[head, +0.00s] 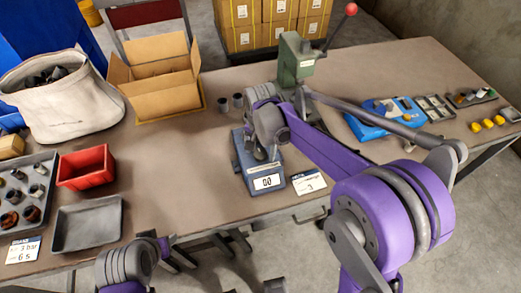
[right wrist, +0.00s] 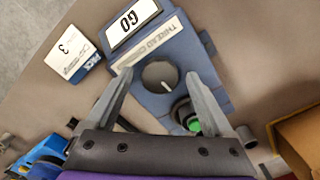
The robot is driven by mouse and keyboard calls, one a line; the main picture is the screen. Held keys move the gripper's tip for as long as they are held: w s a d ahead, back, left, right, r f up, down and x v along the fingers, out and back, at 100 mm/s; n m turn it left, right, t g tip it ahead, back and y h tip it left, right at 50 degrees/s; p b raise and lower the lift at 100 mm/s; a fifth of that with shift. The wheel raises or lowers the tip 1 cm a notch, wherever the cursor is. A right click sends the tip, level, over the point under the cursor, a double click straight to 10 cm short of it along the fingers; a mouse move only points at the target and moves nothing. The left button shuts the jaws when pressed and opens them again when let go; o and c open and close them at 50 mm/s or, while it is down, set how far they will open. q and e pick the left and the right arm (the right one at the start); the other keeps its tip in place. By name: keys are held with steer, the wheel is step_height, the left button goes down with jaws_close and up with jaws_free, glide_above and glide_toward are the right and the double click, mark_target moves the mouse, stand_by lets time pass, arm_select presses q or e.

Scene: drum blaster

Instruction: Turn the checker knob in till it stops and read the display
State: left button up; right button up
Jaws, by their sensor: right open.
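The blue thread checker (head: 240,160) stands near the front edge of the table. Its display (head: 267,182) faces front and reads "GO" in the right wrist view (right wrist: 134,19). The round grey knob (right wrist: 160,76) with a white pointer mark sits on its top. My right gripper (right wrist: 158,78) is open, with one finger on each side of the knob; I cannot tell whether they touch it. A dark round part with green (right wrist: 190,117) sits beside the knob, partly behind a finger. In the head view my right arm hides the knob. My left arm shows low at left; its jaws are unclear.
A card marked 3 (head: 308,182) stands right of the checker. Two small dark cylinders (head: 230,102) stand behind it. A green press (head: 297,62) is at the back, a blue tool (head: 375,120) to the right. A red bin (head: 86,168) and grey tray (head: 86,224) lie left.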

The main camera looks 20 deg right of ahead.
mark_target(261, 154)
step_height(261, 154, up, 11)
steer(key=shift+p, duration=0.35)
stand_by(0.6)
steer(key=s+d+f+n+t, duration=0.1)
steer(key=s+f+n, duration=0.1)
steer(key=s, duration=0.5)
steer(key=s+d+f+n+t+p, duration=0.1)
steer(key=s+d+n+t, duration=0.1)
steer(key=s, duration=0.4)
steer(key=s+d+f+n+t, duration=0.1)
steer(key=s+f+n+t, duration=0.1)
steer(key=s, duration=0.5)
steer(key=shift+s+d+f+n, duration=0.3)
steer(key=shift+s+d+n, duration=0.1)
steer(key=shift+n, duration=0.5)
steer(key=shift+w, duration=0.15)
stand_by(0.8)
